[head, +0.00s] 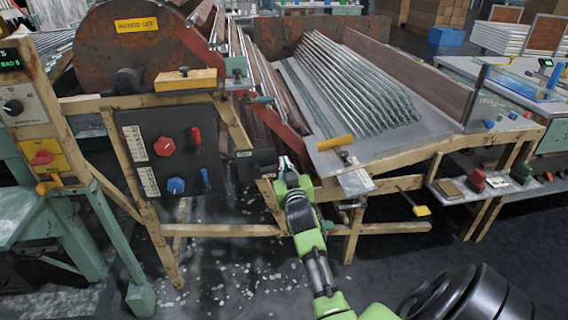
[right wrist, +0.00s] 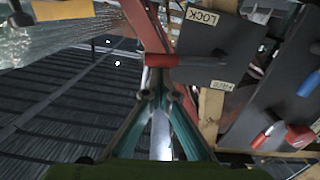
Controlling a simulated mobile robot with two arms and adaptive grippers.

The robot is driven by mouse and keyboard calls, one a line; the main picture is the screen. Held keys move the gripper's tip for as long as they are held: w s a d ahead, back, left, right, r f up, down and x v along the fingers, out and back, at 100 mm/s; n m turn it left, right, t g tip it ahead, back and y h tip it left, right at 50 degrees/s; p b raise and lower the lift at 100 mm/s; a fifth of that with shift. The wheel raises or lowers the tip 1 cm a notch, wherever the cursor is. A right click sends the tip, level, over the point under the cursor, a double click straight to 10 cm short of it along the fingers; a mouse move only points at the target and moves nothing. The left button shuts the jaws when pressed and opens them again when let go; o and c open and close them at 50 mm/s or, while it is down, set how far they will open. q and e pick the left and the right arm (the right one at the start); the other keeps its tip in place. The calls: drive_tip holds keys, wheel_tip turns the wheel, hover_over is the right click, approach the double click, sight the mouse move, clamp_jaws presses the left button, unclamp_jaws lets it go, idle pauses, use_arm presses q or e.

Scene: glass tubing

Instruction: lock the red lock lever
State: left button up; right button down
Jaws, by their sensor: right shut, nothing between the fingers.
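The red lock lever shows in the right wrist view as a short red handle (right wrist: 161,60), lying crosswise in front of my fingertips. A dark plate (right wrist: 215,48) with a LOCK label is beside it on the right, with a second small label lower down. In the head view the dark plate (head: 258,162) is just left of my right gripper (head: 287,165), and I cannot make out the lever there. My right gripper (right wrist: 158,96) is shut and empty, its tips just short of the handle; I cannot tell whether they touch it. My left gripper is not in view.
A dark control panel (head: 168,150) with red and blue knobs stands left of the plate. Glass tubes (head: 350,85) lie on the sloping rack. A long red bar (head: 265,108) runs down toward the plate. A yellow-ended handle (head: 420,210) sticks out at right.

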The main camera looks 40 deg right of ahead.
drive_tip(key=shift+f, duration=0.15)
drive_tip(key=v, duration=1.2)
idle(0.5)
